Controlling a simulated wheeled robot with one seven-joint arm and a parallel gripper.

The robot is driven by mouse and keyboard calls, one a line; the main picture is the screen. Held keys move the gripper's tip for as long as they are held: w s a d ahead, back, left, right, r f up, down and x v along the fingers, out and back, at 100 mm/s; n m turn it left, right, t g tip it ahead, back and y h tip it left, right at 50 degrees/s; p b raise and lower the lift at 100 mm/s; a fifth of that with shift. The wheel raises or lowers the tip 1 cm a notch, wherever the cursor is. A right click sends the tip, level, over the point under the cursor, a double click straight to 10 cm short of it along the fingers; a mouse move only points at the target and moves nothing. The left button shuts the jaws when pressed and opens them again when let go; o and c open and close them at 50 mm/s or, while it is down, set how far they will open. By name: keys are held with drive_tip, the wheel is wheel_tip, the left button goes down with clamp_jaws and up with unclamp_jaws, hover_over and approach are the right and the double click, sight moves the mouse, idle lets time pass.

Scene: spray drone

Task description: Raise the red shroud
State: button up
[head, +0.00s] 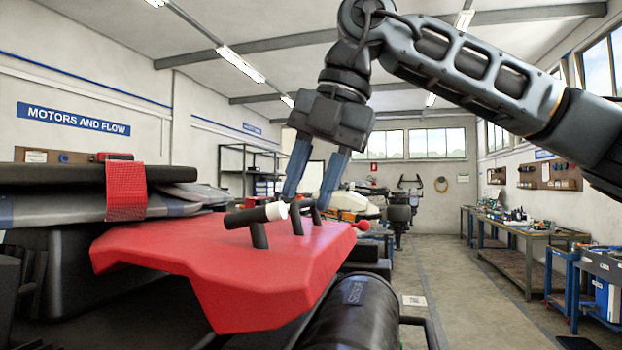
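The red shroud (225,265) fills the lower middle of the head view, a broad faceted cover with its top sloping. A dark bar handle (243,217) with a pale end stands on short dark posts on its top, towards the far side. My gripper (307,203) points down over that far part, its two blue-grey fingers spread apart. The fingertips are close to the right part of the handle; I cannot tell whether they are around it or touch it. No contact between fingers and shroud is clear.
Dark folded arms with a red strap (126,190) lie left of the shroud. A black cylinder (355,315) is below it at the front right. A workbench (525,245) and a blue cart (597,285) stand along the right wall. The floor between is clear.

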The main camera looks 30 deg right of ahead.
drive_tip(key=shift+c, duration=0.4)
clamp_jaws()
